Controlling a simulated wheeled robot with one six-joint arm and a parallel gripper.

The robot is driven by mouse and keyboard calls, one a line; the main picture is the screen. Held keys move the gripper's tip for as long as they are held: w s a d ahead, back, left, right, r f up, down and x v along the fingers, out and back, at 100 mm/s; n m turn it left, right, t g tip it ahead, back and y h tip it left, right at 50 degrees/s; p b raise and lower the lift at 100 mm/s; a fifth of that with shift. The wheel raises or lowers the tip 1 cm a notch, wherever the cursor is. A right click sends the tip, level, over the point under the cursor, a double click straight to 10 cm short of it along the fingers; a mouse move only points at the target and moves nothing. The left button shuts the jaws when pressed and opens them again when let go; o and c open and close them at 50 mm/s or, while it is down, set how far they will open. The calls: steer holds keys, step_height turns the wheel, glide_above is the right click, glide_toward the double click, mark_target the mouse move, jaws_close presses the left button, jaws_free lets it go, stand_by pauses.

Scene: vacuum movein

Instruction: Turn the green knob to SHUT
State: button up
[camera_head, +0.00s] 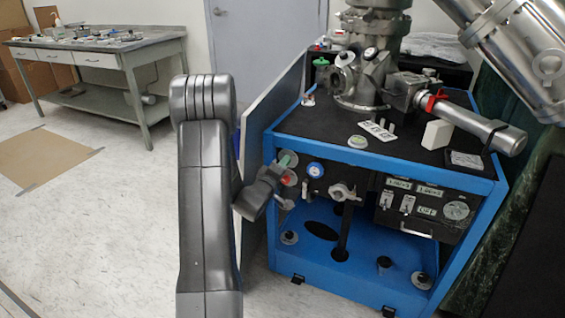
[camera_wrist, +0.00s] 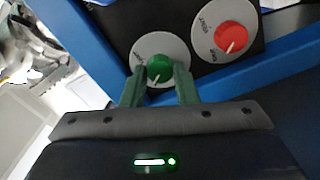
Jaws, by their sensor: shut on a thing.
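The green knob (camera_wrist: 159,67) sits on a round grey dial plate (camera_wrist: 170,45) on the dark front panel of the blue-framed cart. Its white pointer mark faces toward the bottom of the wrist view, slightly left. The plate's lettering is not readable here. My gripper (camera_wrist: 159,76) has one green finger on each side of the knob and is shut on it. In the head view my gripper (camera_head: 283,163) reaches the panel's left end, and I cannot clearly tell knob from fingers there.
A red knob (camera_wrist: 232,36) on its own lettered plate is close beside the green one. The blue cart frame (camera_head: 375,160) edges the panel. A blue-rimmed gauge (camera_head: 315,170) and a clamp-like fitting (camera_head: 343,192) are to the right. Metal vacuum equipment (camera_head: 363,75) stands on top.

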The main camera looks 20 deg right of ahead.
steer(key=shift+n+p, duration=0.4)
steer(key=shift+n, duration=0.7)
steer(key=o, duration=1)
steer(key=shift+a, duration=0.15)
steer(key=p+v, duration=0.1)
steer(key=v, duration=1.2)
steer(key=shift+s+a, duration=0.15)
steer(key=shift+s, duration=0.15)
steer(key=shift+w, duration=0.1)
